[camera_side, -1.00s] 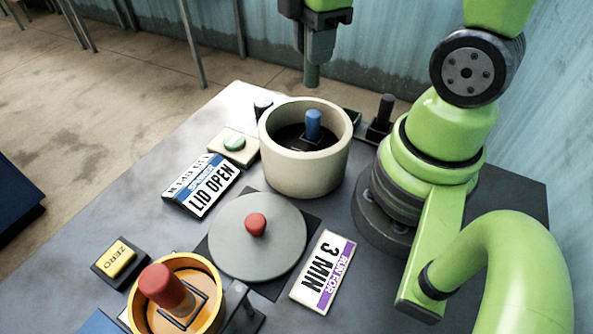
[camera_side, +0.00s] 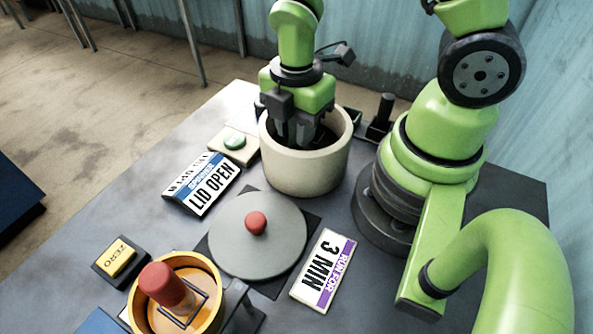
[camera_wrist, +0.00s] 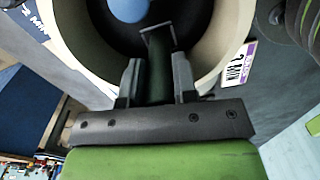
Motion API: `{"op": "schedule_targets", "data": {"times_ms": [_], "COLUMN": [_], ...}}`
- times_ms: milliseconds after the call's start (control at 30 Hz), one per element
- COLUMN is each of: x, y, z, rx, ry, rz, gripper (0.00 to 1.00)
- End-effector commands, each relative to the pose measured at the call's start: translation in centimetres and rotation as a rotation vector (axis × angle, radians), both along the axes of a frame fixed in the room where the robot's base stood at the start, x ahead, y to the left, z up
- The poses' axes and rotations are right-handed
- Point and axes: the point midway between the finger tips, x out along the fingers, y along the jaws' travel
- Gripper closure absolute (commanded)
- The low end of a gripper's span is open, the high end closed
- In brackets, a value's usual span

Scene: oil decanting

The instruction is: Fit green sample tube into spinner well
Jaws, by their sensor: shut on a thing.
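The spinner is a cream round bowl (camera_side: 305,178) with a dark inside. My gripper (camera_side: 297,138) reaches down into it from above, its fingers below the rim level. In the wrist view my gripper (camera_wrist: 157,82) is shut on the dark green sample tube (camera_wrist: 158,78), which sits between the two fingers. A square-framed well (camera_wrist: 158,34) shows at the tube's far end; I cannot tell how deep the tube sits in it. A blue tube's round top (camera_wrist: 130,9) is at the top of the wrist view. My gripper hides both tubes in the side view.
A grey lid with a red knob (camera_side: 256,223) lies in front of the bowl. A LID OPEN sign (camera_side: 212,186), a green button (camera_side: 235,142) and a 3 MIN sign (camera_side: 324,271) stand around. A yellow pot with a red-topped piece (camera_side: 165,285) is at front left.

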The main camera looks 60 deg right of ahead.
Motion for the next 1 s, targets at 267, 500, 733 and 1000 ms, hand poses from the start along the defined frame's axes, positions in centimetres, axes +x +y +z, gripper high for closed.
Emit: {"op": "schedule_targets", "data": {"times_ms": [267, 500, 733, 1000], "x": [-0.1, 0.0, 0.0, 0.0], "y": [0.0, 0.0, 0.0, 0.0], "z": [-2.4, -3.8, -3.8, -4.1], "rx": [0.000, 0.001, 0.002, 0.002], "ry": [0.005, 0.001, -0.001, -0.001], "rz": [0.000, -0.001, -0.001, -0.001], "gripper": [0.97, 0.97, 0.97, 0.48]}}
